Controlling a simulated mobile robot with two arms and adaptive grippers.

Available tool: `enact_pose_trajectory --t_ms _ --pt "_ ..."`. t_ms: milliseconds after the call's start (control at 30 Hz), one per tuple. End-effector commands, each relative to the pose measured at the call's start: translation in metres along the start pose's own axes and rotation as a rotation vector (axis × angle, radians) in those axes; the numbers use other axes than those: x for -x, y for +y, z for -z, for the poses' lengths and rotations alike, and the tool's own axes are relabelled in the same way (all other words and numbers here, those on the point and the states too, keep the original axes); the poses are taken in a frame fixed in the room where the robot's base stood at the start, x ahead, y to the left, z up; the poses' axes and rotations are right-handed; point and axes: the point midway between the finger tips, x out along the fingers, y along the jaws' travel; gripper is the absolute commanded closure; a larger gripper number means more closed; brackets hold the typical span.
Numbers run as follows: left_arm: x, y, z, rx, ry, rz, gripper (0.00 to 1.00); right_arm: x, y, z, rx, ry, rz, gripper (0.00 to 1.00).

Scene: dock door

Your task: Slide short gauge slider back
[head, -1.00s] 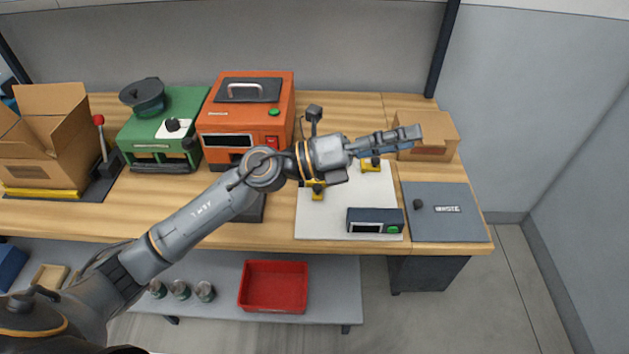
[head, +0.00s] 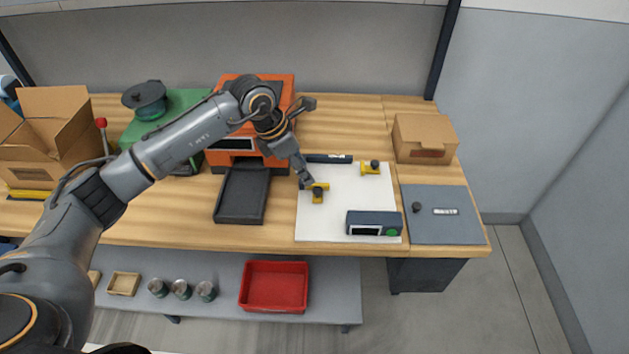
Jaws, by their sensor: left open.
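A white board (head: 340,218) lies on the bench. Two yellow sliders with black knobs sit on it: a nearer-left one (head: 318,197) and a farther-right one (head: 370,167). I cannot tell from their look which belongs to the short gauge. A dark bar (head: 328,158) lies along the board's back edge. My left gripper (head: 304,181) is open and points down at the board's left edge, just behind and left of the nearer-left slider. Whether it touches that slider is unclear. My right gripper is not in view.
A dark box with a green button (head: 374,223) sits at the board's front right. A grey panel (head: 441,228) and a cardboard box (head: 425,138) are on the right. A black tray (head: 242,196) and orange machine (head: 231,144) are left of the board.

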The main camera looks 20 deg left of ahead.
Motion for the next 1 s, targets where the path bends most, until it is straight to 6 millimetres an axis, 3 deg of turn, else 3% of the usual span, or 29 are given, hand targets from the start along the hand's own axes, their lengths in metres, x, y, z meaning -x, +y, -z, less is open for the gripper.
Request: enact_pose_trajectory --t_ms 200,400,800,1000 --pt "-0.044 -0.001 -0.001 0.003 0.001 0.005 0.54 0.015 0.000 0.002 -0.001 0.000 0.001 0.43" --pt "-0.070 -0.001 -0.001 0.002 -0.001 0.003 0.54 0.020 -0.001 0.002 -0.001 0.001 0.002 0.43" --pt "-0.079 -0.001 -0.001 0.000 -0.002 0.001 0.54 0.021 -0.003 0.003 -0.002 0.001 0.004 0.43" --pt "-0.079 -0.001 -0.001 0.000 -0.002 0.001 0.93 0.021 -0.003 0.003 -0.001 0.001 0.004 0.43"
